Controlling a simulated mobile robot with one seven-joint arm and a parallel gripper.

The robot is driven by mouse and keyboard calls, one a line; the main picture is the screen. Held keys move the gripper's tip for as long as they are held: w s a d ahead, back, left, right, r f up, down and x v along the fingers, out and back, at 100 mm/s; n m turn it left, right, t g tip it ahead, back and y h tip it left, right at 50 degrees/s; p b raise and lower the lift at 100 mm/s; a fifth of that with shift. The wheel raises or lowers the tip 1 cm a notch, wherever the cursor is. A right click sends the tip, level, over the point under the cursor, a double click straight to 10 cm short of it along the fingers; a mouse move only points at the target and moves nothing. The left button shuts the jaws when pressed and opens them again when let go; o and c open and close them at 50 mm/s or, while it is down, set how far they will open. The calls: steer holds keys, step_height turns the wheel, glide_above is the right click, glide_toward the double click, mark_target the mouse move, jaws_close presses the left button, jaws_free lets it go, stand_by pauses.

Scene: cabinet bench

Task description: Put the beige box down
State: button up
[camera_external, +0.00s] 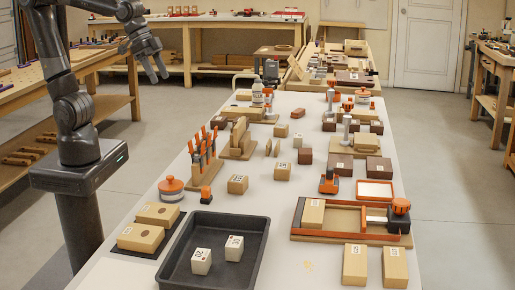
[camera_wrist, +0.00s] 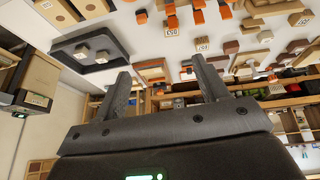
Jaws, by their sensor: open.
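My gripper (camera_external: 158,75) is raised at the upper left, high above the bench and apart from everything on it. Its two fingers are spread and empty in the wrist view (camera_wrist: 160,68). Two cream-beige boxes with printed labels, one at the left (camera_external: 201,261) and one at the right (camera_external: 234,248), stand inside a dark tray (camera_external: 262,232). They also show in the wrist view (camera_wrist: 82,49). Several tan boxes stand on the bench, including one in the middle (camera_external: 238,184) and a pair at the front right (camera_external: 354,265). I cannot tell which box the task means.
The white bench top (camera_external: 285,225) has free room right of the tray. An orange-framed wooden fixture (camera_external: 340,236) lies at the right. A rack of orange-handled tools (camera_external: 204,160) and an orange-lidded jar (camera_external: 171,188) stand left. Boxes and clamps crowd the back.

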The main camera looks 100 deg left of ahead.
steer(key=s+a+f, duration=0.2)
steer(key=s+a, duration=0.1)
steer(key=s, duration=0.7)
steer(key=shift+a+f+y, duration=0.2)
steer(key=shift+a+y, duration=0.05)
steer(key=shift+y, duration=0.15)
